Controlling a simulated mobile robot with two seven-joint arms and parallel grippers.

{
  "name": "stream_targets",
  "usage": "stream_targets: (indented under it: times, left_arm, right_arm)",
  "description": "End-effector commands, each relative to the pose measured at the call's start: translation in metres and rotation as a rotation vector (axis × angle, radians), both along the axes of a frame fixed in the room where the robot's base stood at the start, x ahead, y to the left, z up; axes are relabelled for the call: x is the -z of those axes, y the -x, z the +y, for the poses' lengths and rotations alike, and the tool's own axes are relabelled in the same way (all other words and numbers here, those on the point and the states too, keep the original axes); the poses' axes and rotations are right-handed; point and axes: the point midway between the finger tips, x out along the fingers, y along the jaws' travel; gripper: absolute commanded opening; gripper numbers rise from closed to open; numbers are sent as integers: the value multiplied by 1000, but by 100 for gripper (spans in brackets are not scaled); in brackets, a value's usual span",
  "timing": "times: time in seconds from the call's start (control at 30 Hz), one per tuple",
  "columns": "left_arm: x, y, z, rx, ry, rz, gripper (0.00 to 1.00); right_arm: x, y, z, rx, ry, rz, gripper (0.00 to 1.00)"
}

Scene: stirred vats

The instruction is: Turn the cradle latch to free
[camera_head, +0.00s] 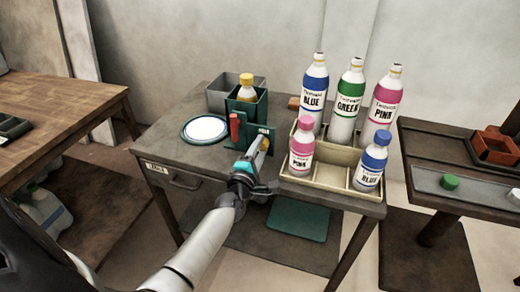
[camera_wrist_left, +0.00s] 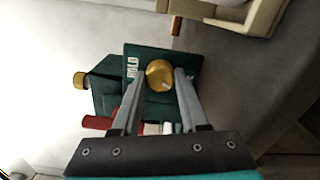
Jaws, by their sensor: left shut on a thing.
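The cradle is a dark green holder (camera_head: 262,107) at the back middle of the small dark table, with a yellow-capped bottle (camera_head: 246,86) in it. Its front plate (camera_wrist_left: 188,58) carries the word HOLD in the left wrist view. The latch is a round brass knob (camera_wrist_left: 159,72) on that plate with a pale mark on its face. My left gripper (camera_head: 261,147) is shut on the knob, one finger on each side. A red handle (camera_head: 234,126) stands beside the plate. The lower part of the plate is partly hidden by my fingers. My right gripper is in neither view.
A white round plate (camera_head: 205,129) lies left of the cradle, and a grey bin (camera_head: 216,97) stands behind. A cream crate (camera_head: 335,178) with several labelled bottles stands close on the right. A wooden table (camera_head: 60,105) is at the far left.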

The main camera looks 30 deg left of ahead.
Motion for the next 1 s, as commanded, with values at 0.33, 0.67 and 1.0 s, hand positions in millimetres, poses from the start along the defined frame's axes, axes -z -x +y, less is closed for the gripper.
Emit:
stream_targets:
  times: [0.33, 0.67, 1.0]
  left_arm:
    - [0, 0, 0, -1, 31, -7, 0]
    - [0, 0, 0, -1, 30, -7, 55]
    - [0, 0, 0, 0, 28, -7, 74]
  right_arm:
    - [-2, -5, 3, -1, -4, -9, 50]
    - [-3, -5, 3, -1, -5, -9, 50]
    - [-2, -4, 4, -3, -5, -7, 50]
